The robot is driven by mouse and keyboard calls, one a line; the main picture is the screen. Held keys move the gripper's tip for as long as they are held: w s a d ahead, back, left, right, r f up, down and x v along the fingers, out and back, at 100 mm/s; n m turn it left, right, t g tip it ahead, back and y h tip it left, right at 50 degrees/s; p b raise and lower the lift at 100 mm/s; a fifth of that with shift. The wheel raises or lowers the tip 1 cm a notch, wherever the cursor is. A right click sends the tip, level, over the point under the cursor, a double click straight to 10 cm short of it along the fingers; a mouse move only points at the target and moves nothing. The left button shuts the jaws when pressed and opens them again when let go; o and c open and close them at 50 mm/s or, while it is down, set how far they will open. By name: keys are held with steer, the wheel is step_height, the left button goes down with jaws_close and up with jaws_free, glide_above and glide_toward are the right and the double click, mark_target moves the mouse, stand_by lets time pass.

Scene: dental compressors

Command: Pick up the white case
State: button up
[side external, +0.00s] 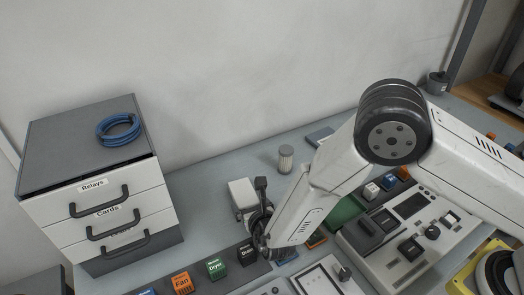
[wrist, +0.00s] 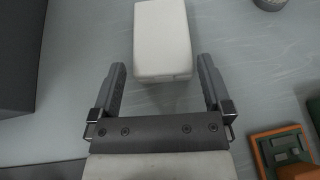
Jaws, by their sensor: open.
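The white case (side external: 241,193) lies on the grey-blue table, left of my gripper's wrist in the side view. In the wrist view the white case (wrist: 162,38) lies just ahead of my gripper (wrist: 160,70), its near end close to the space between the two fingertips. My gripper is open and empty, one finger on each side of the case's near end. In the side view my gripper (side external: 261,190) is partly hidden by my own wrist, and I cannot tell its height above the case.
A drawer cabinet (side external: 95,165) with a blue cable coil (side external: 118,130) stands at left. A small cylinder (side external: 286,159) stands behind the case. Labelled coloured blocks (side external: 182,281) line the front. A control unit (side external: 400,240) stands right. A green-orange part (wrist: 283,150) lies right in the wrist view.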

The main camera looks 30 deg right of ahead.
mark_target(246, 197)
steer(key=shift+w, duration=0.15)
steer(key=shift+x, duration=2.45)
steer(key=shift+d, duration=0.1)
steer(key=shift+r, duration=0.1)
steer(key=c, duration=1)
